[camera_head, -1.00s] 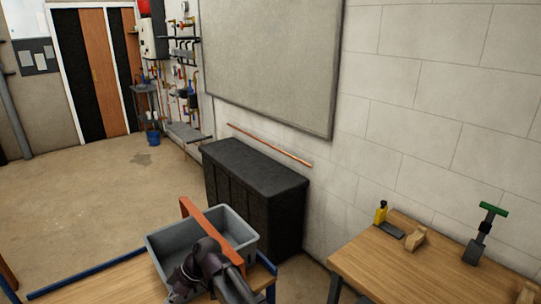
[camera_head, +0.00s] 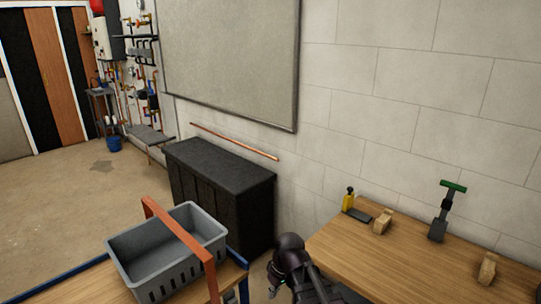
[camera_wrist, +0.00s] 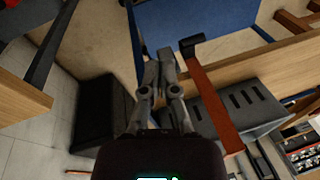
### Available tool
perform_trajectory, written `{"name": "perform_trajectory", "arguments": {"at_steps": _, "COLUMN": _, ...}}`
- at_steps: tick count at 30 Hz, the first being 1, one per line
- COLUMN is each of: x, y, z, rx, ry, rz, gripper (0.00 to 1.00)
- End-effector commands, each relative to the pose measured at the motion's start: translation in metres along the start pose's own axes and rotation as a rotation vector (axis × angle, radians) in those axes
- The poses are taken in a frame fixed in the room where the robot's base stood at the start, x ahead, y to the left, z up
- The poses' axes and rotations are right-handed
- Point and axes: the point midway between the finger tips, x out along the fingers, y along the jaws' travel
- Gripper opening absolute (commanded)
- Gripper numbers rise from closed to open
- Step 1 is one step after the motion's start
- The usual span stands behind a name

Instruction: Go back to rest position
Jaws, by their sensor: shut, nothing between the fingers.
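My gripper (camera_wrist: 159,58) shows in the wrist view with its two fingers together and nothing between them. In the head view my dark arm is at the bottom middle, between the grey crate and the wooden bench on the right. The grey crate (camera_head: 176,289) with an orange-red handle bar (camera_head: 184,236) stands on a wooden table top (camera_head: 97,287) with a blue frame. In the wrist view the crate (camera_wrist: 246,107) and its handle (camera_wrist: 212,108) lie to the right of my fingers, apart from them.
A black cabinet (camera_head: 219,183) stands against the block wall under a grey board (camera_head: 232,65) and a copper pipe (camera_head: 233,141). Floor (camera_head: 70,190) at left is clear.

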Motion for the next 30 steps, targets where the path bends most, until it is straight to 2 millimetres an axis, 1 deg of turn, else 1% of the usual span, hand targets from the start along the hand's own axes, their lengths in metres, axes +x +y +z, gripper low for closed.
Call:
{"name": "perform_trajectory", "arguments": {"at_steps": 1, "x": 0.001, "y": 0.017, "z": 0.014, "rx": 0.065, "ry": -0.005, "rz": 0.025, "gripper": 0.00}}
{"name": "perform_trajectory", "arguments": {"at_steps": 6, "x": -0.003, "y": 0.064, "z": 0.052, "rx": 0.277, "ry": -0.023, "rz": 0.110, "gripper": 0.00}}
{"name": "perform_trajectory", "arguments": {"at_steps": 9, "x": -0.006, "y": 0.088, "z": 0.074, "rx": 0.391, "ry": -0.032, "rz": 0.156, "gripper": 0.00}}
{"name": "perform_trajectory", "arguments": {"at_steps": 13, "x": -0.009, "y": 0.110, "z": 0.096, "rx": 0.506, "ry": -0.039, "rz": 0.202, "gripper": 0.00}}
{"name": "perform_trajectory", "arguments": {"at_steps": 15, "x": -0.010, "y": 0.116, "z": 0.103, "rx": 0.548, "ry": -0.042, "rz": 0.219, "gripper": 0.00}}
{"name": "perform_trajectory", "arguments": {"at_steps": 19, "x": -0.012, "y": 0.123, "z": 0.111, "rx": 0.589, "ry": -0.044, "rz": 0.237, "gripper": 0.00}}
{"name": "perform_trajectory", "arguments": {"at_steps": 30, "x": -0.013, "y": 0.124, "z": 0.111, "rx": 0.594, "ry": -0.044, "rz": 0.239, "gripper": 0.00}}
